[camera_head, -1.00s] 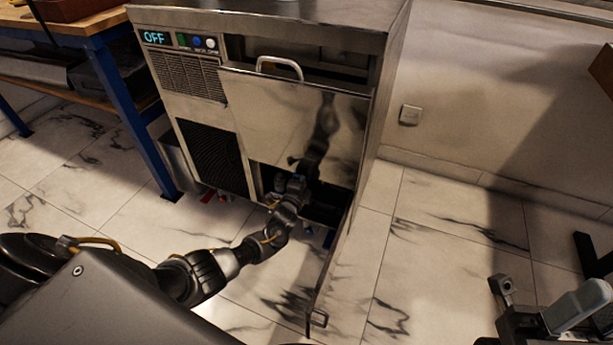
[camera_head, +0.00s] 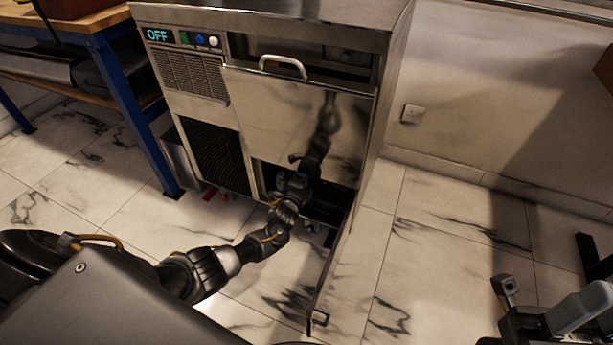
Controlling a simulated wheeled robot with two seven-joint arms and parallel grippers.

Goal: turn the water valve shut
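A steel machine (camera_head: 290,112) stands against the wall, with its display (camera_head: 158,35) reading OFF. My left arm reaches to the low dark opening in its front. My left gripper (camera_head: 290,184) is at that opening, dark against dark, and I cannot make out its fingers or anything between them. Small red parts (camera_head: 208,194) show at floor level under the machine's left side. A small blue part (camera_head: 330,238) shows low by the open panel's edge. I cannot tell whether either belongs to the water valve. My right gripper (camera_head: 507,288) is partly in view at the lower right, away from the machine.
A blue-legged workbench (camera_head: 118,95) stands close on the machine's left. A steel panel (camera_head: 337,262) sticks out toward me at the opening's right side. A handle (camera_head: 283,65) crosses the upper front. A socket (camera_head: 412,113) is on the wall. The tiled floor at right is mostly clear.

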